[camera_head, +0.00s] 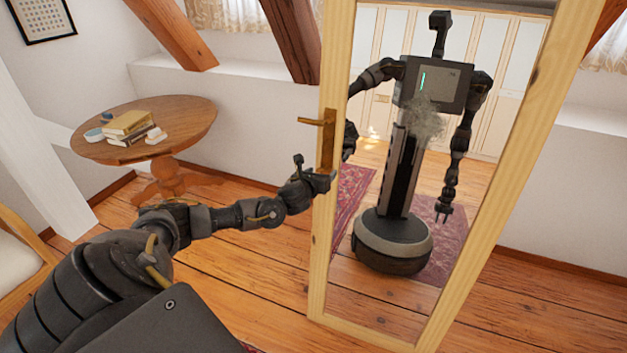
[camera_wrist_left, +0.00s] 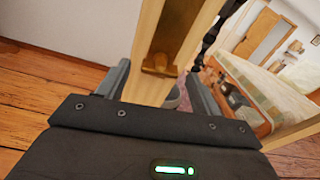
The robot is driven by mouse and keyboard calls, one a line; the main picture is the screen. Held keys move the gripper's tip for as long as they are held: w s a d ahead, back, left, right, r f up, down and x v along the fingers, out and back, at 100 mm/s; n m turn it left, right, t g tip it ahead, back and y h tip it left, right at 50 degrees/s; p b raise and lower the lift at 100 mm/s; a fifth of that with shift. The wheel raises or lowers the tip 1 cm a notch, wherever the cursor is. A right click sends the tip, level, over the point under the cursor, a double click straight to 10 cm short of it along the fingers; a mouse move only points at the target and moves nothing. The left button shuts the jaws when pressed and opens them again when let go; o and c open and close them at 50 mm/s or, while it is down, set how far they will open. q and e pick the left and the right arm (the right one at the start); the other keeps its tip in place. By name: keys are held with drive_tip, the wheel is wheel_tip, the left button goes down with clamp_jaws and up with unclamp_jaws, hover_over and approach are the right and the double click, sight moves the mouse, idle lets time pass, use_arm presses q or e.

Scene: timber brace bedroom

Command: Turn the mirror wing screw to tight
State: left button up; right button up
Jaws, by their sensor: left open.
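The tall mirror (camera_head: 480,120) stands in a pale wooden frame. On its left upright is a brass plate (camera_head: 327,150) with a brass lever-like wing (camera_head: 313,122) that points left, roughly level. My left gripper (camera_head: 328,182) is at the left upright, just below the brass plate. In the left wrist view, its two fingers (camera_wrist_left: 162,90) stand apart on either side of the wooden upright, with the lower end of the brass plate (camera_wrist_left: 165,55) ahead. Whether they touch the wood, I cannot tell. My right gripper shows only as a small reflection.
A round wooden table (camera_head: 190,115) with stacked books (camera_head: 128,122) stands at the left, behind my left arm. Slanted timber braces (camera_head: 290,35) stand by the back wall. A chair (camera_head: 18,255) is at the left edge. Plank floor around the mirror's foot is clear.

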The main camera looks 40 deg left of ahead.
use_arm(q)
drive_tip(key=b+v, duration=0.2)
drive_tip(key=v, duration=0.7)
drive_tip(key=shift+s, duration=0.25)
